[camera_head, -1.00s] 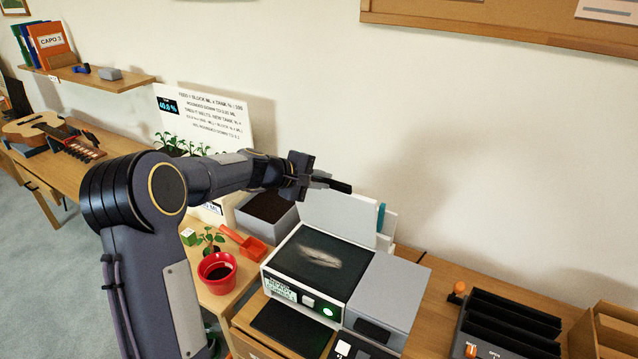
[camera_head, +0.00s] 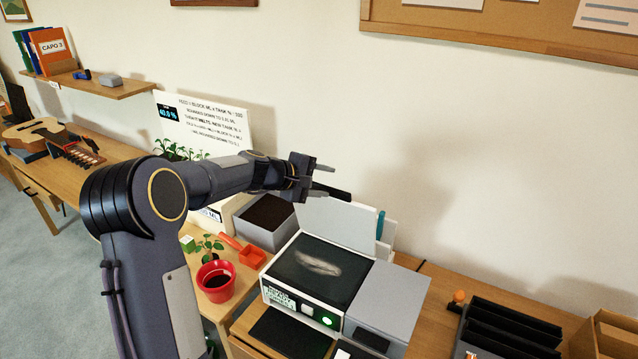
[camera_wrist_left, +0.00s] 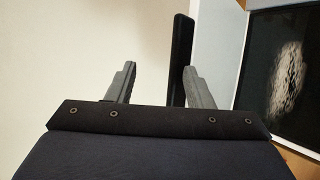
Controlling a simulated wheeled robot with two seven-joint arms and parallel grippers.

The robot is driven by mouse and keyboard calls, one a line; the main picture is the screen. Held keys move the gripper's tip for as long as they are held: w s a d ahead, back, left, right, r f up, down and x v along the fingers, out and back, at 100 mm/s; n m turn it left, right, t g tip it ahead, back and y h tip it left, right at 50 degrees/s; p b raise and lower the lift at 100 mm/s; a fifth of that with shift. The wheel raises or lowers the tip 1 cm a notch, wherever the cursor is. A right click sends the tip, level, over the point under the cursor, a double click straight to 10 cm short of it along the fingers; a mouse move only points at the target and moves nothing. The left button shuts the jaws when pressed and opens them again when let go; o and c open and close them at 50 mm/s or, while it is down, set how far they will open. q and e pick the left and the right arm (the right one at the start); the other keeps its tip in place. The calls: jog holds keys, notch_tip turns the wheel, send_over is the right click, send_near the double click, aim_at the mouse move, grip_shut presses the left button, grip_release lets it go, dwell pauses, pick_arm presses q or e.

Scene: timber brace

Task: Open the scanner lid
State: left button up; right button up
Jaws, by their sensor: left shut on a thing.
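The scanner (camera_head: 290,297) stands on the wooden bench with its dark glass bed (camera_head: 312,272) uncovered and a pale smear on the glass. Its white lid (camera_head: 335,222) stands raised at the back of the bed. My left gripper (camera_head: 328,180) is at the lid's upper left edge, shut on the dark handle bar. The bar (camera_wrist_left: 181,60) shows in the left wrist view near the right finger; the fingers look apart there, and the contact is unclear. The glass bed (camera_wrist_left: 285,75) is at the right of that view. My right gripper is out of view.
A red pot (camera_head: 215,281) with a plant and a red scoop (camera_head: 250,257) stand left of the scanner. A grey planter box (camera_head: 265,222) is behind them. A black slotted rack (camera_head: 508,328) is at the right. The wall is close behind the lid.

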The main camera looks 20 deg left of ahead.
pick_arm(q)
jog(key=shift+w+d+r, duration=0.15)
jog(key=shift+w+d, duration=0.05)
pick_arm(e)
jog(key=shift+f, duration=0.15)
